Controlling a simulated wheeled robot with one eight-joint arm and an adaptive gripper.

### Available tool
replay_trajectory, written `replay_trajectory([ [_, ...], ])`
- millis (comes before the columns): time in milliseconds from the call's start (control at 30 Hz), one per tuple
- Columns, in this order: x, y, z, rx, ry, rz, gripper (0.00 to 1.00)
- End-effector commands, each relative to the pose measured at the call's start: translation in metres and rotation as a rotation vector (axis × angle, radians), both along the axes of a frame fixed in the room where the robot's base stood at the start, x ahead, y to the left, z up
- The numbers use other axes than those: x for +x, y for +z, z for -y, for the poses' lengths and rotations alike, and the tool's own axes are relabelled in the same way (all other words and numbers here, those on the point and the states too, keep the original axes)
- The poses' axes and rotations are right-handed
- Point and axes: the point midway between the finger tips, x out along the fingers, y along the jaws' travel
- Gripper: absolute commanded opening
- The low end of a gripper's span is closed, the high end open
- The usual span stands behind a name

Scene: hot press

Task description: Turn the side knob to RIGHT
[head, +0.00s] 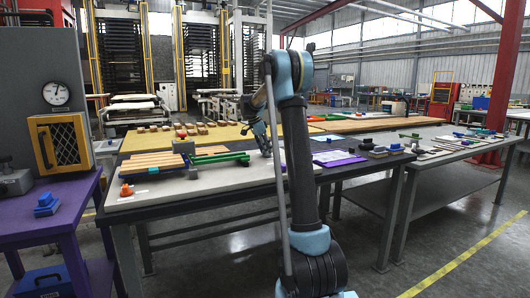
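A grey cabinet (38,95) stands at the left, with a round white gauge (56,93) and a yellow-framed dark panel (63,142) on its front. I cannot make out a knob marked RIGHT for certain. A small dark fitting (8,170) is at the cabinet's lower left, cut by the picture edge. My gripper (265,150) hangs over the middle workbench, well to the right of the cabinet, and touches nothing that I can make out. It is small and partly behind my arm, so its fingers are unclear.
The workbench (215,183) holds wooden slats (152,162), green bars (218,157) and an orange piece (126,190). A blue toolbox (42,282) sits low at left. Floor is free at right.

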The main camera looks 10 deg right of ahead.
Motion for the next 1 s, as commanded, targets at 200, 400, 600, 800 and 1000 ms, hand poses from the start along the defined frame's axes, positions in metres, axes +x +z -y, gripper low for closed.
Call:
replay_trajectory([
  [200, -0.003, 0.027, -0.011, 0.0, 0.002, -0.001, 0.35],
  [400, -0.008, 0.063, -0.025, 0.0, 0.001, -0.001, 0.35],
  [600, -0.011, 0.091, -0.036, -0.001, -0.001, -0.002, 0.35],
  [800, -0.013, 0.105, -0.042, -0.001, -0.001, -0.002, 0.35],
  [1000, -0.013, 0.107, -0.042, -0.001, -0.001, -0.002, 0.35],
])
